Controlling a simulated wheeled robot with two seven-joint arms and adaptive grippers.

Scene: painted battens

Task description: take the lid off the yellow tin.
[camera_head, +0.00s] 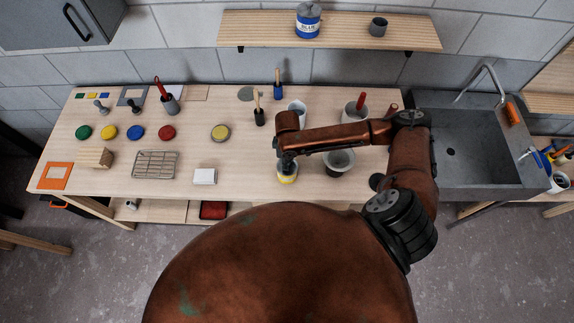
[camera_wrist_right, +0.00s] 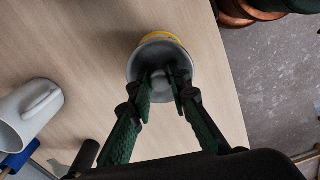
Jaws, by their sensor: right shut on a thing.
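The yellow tin (camera_head: 287,179) stands near the front edge of the workbench, directly under my right gripper (camera_head: 287,160). In the right wrist view the tin's yellow side (camera_wrist_right: 158,36) shows beyond a round grey lid (camera_wrist_right: 145,55). My right gripper (camera_wrist_right: 163,84) points down at the middle of the lid, with its two green-padded fingers closed around what looks like a small grey knob there. The fingers hide much of the knob. I cannot tell whether the lid is raised from the tin. My left gripper is not in view.
A dark grey pot (camera_head: 339,163) stands just right of the tin. A round yellow-rimmed piece (camera_head: 220,133) lies further back. The bench is clear between the box and the tin.

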